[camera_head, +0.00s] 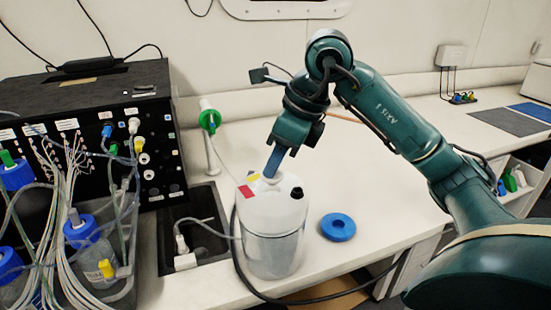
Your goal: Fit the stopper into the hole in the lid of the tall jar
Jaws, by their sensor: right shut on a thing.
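The tall jar (277,247) stands upright on the white bench, with a white upper part and a clear lower part. Its white lid (275,203) carries a black fitting (297,193), plus a red and a yellow patch. My right gripper (270,175) points down over the back of the lid, its blue fingers shut on a small whitish piece that looks like the stopper (269,180). The fingers hide most of it. I cannot tell whether it is in the hole or just above it. My left gripper is not in view.
A blue ring (338,227) lies on the bench right of the jar. A dark sink (205,232) and a black cable lie close at its left. A black instrument (95,115) with tubes and bottles fills the left.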

